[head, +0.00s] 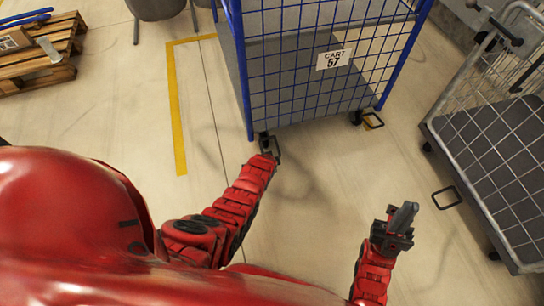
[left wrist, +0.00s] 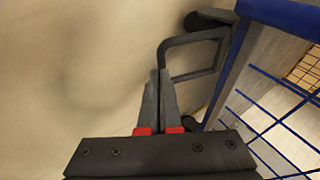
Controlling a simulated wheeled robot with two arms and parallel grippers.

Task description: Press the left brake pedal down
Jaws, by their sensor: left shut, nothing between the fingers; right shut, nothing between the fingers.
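The blue wire cart (head: 242,75), labelled CART 57, stands ahead of me. Its left brake pedal (head: 278,150) is a small dark loop at the near left caster. The loop also shows in the left wrist view (left wrist: 166,52), beside the blue cart post. My left gripper (head: 266,152) reaches this pedal. In the left wrist view its fingertips (left wrist: 160,74) are shut, empty and close to the near end of the loop; I cannot tell whether they touch. My right gripper (head: 403,218) is shut and empty over open floor at the right.
The cart's right pedal (head: 374,120) sits at its other near caster. A grey wire cart (head: 428,126) with a dark deck and its own loop pedal (head: 447,198) stands at the right. A wooden pallet (head: 62,74) lies at the far left. Floor between the carts is clear.

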